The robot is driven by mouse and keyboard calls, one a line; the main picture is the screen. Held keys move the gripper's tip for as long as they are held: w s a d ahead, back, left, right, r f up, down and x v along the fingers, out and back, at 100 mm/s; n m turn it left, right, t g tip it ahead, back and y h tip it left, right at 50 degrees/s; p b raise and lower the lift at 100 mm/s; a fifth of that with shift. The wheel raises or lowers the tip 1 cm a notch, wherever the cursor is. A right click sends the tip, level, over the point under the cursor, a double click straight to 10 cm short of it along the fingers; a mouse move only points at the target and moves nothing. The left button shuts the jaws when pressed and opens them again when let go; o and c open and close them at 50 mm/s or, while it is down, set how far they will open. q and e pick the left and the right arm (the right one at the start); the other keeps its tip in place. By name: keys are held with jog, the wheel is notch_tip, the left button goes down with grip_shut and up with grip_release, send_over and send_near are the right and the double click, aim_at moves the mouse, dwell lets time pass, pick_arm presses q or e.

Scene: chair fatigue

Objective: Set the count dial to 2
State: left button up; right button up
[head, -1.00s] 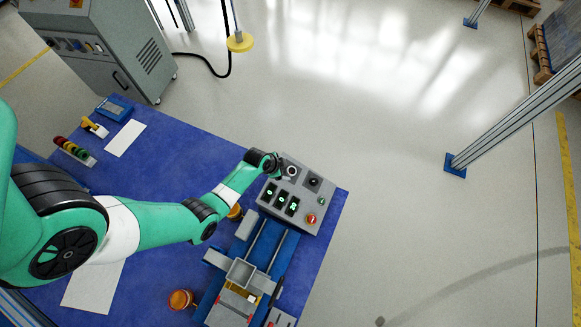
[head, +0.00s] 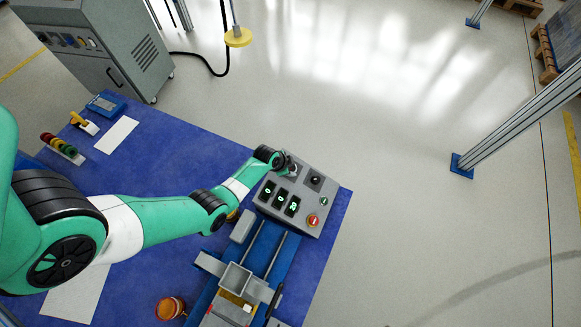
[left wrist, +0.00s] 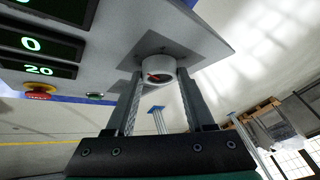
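A grey control box (head: 268,207) stands at the table's far right corner. It has a light round dial (head: 294,169) and a dark knob (head: 315,181). I cannot read which is the count dial. My left gripper (head: 289,166) is at the light dial and partly hides it. In the left wrist view, the dial (left wrist: 158,69) is a pale cylinder with a red mark on its face. The gripper's two fingers (left wrist: 160,76) are spread on either side of it, with no clear grip visible. My right gripper is not in view.
Green displays (head: 280,199) on the box show digits, including 0 and 20 in the left wrist view. A red button (head: 313,220) and a green button (head: 324,201) sit beside them. A grey and blue fixture (head: 236,277) stands in front.

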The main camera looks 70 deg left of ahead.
pick_arm(q)
grip_shut()
jog(key=shift+s+d+n+y, duration=0.1)
jog(key=shift+d+n+y, duration=0.05)
jog(key=shift+n+y, duration=0.3)
jog(key=shift+f+n+y, duration=0.1)
jog(key=shift+n+y, duration=0.45)
jog(key=shift+n, duration=0.5)
jog(key=o, duration=0.6)
grip_release()
jog(key=shift+o, duration=0.2)
